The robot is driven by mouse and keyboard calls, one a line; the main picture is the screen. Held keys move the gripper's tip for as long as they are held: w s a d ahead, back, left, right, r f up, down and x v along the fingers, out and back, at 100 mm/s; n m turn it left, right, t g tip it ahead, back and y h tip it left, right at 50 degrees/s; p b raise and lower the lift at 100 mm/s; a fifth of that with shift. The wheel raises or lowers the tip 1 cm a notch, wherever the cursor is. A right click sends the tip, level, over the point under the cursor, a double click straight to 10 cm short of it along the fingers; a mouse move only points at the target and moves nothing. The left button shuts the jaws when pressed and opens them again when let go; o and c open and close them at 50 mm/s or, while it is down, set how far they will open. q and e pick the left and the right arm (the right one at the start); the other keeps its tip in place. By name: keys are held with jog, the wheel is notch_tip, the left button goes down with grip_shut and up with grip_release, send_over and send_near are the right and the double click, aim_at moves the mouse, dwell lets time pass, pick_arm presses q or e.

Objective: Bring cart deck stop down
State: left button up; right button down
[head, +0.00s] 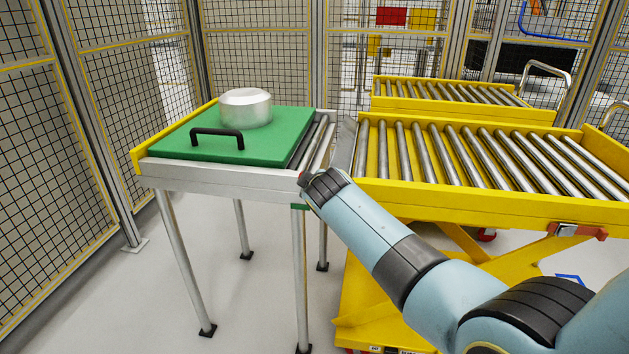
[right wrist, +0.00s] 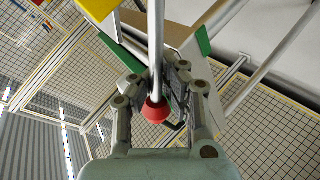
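A grey metal plate (head: 346,146), which looks like the cart deck stop, stands raised and tilted at the left end of the yellow cart's roller deck (head: 480,208). My right gripper (head: 312,184) is at the gap between cart and green-topped table, below that plate. In the right wrist view, a metal rod with a red knob (right wrist: 156,111) runs between the fingers of my right gripper (right wrist: 158,80). The fingers lie close against both sides of the rod by the knob, and look shut on it. How the rod joins the plate is hidden. My left gripper is out of view.
A roller table (head: 220,172) stands left, bearing a green board (head: 270,150) with a black handle (head: 217,133) and a silver stator housing (head: 246,108). A second yellow roller deck (head: 450,107) is behind the cart. Mesh fencing encloses the left and back.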

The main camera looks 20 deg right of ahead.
pick_arm(q)
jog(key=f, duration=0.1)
jog(key=b, duration=0.1)
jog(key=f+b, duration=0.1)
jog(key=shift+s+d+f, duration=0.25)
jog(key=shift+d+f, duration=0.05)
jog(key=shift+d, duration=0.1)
pick_arm(e)
jog(key=f, duration=0.1)
jog(key=a+f+n+g+h, duration=0.1)
jog(key=n+h, duration=0.1)
jog(key=shift+w+a+f+g, duration=0.3)
jog(key=shift+f, duration=0.1)
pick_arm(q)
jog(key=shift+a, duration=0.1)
pick_arm(e)
jog(key=shift+f, duration=0.15)
jog(key=c, duration=1.4)
grip_release()
jog(key=shift+a+r, duration=0.15)
jog(key=shift+r, duration=0.05)
jog(key=o, duration=0.3)
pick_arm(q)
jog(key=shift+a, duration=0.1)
pick_arm(e)
jog(key=shift+o, duration=0.2)
jog(key=shift+d, duration=0.2)
jog(key=shift+d, duration=0.1)
